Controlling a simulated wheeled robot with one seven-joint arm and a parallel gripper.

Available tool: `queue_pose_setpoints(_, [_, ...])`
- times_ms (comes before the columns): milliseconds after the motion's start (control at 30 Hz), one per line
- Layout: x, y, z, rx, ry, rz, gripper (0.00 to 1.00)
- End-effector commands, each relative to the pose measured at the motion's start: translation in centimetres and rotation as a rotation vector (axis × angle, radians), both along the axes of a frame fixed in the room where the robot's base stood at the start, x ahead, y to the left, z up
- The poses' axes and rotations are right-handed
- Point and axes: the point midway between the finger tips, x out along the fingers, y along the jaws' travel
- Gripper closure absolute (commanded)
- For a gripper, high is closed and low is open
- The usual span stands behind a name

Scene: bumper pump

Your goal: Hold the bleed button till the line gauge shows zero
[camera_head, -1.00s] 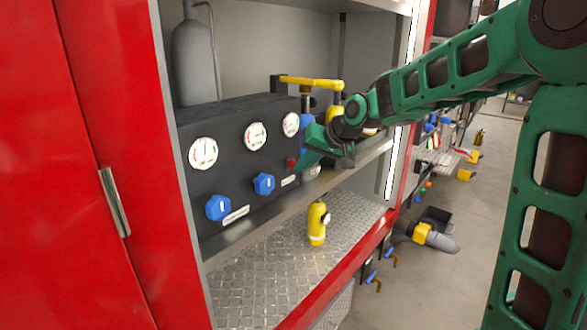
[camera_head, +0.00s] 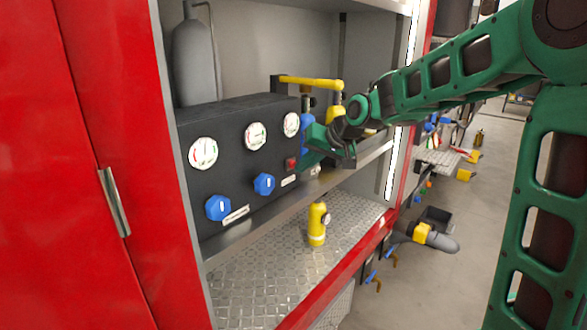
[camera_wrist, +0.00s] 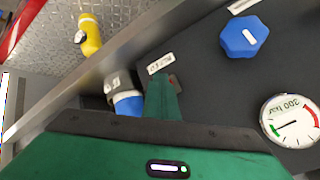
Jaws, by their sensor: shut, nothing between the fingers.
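The black pump panel (camera_head: 238,165) carries three round white gauges: left (camera_head: 203,153), middle (camera_head: 255,136) and right (camera_head: 291,124). Their needles are too small to read surely in the head view. The red bleed button (camera_head: 291,164) sits below the right gauge. My gripper (camera_head: 304,161) is shut and empty, its tip just right of the button, seemingly apart from it. In the wrist view the closed fingers (camera_wrist: 162,92) point at the panel beside the dark red button (camera_wrist: 174,81) and its small label (camera_wrist: 160,63). Contact cannot be told there.
Two blue knobs (camera_head: 218,208) (camera_head: 264,184) are on the lower panel. A yellow lever (camera_head: 312,83) and blue fitting stand close behind my gripper. A yellow nozzle (camera_head: 317,224) stands on the tread-plate shelf below. The red door (camera_head: 70,180) is at left.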

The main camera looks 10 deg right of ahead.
Motion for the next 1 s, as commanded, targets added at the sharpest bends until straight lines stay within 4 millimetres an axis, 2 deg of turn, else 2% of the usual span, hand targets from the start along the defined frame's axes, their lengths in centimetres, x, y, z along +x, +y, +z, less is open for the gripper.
queue_pose_setpoints(300, [-1.1, -0.8, 0.0, 0.0, 0.0, 0.0, 1.0])
queue_pose_setpoints(700, [-1.4, -1.0, 0.0, 0.0, 0.0, 0.0, 1.0])
queue_pose_setpoints(1000, [-3.2, -2.4, 0.0, 0.0, 0.0, -0.002, 1.0])
